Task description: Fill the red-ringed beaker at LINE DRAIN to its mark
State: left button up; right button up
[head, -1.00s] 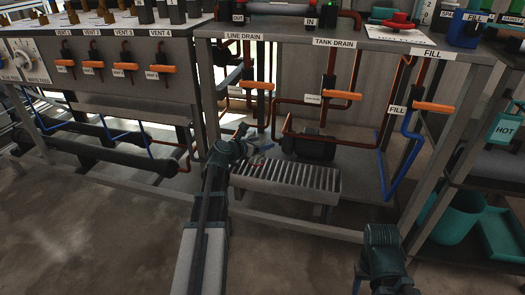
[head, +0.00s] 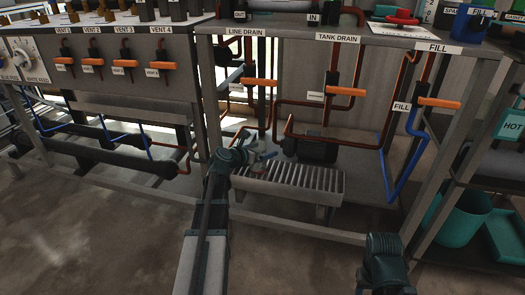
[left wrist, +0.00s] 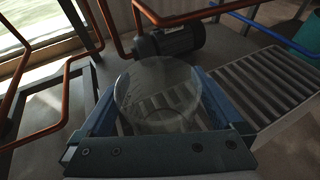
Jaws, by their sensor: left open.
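A clear beaker (left wrist: 158,95) shows in the left wrist view between the two blue fingers of my left gripper (left wrist: 160,110). The gripper is open around it; I cannot make out a red ring or the mark. In the head view my left gripper (head: 258,158) is low over the left end of the slatted grate (head: 295,184), below the LINE DRAIN label (head: 246,31). The LINE DRAIN valve has an orange handle (head: 260,83) lying crosswise, on a copper pipe. My right gripper (head: 383,280) is at the lower right, its fingers not clearly visible.
TANK DRAIN (head: 346,91) and FILL (head: 439,102) have orange handles to the right. A dark motor (left wrist: 173,38) and copper pipes stand behind the beaker. A frame post (head: 459,165) and a teal bin (head: 455,217) are at the right. The floor at left is clear.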

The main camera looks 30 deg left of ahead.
pick_arm(q)
jog(key=shift+r, duration=0.25)
jog(key=p+v, duration=0.4)
jog(key=v, duration=0.8)
pick_arm(e)
notch_tip(320, 180, up, 4)
jog(key=shift+r, duration=0.2)
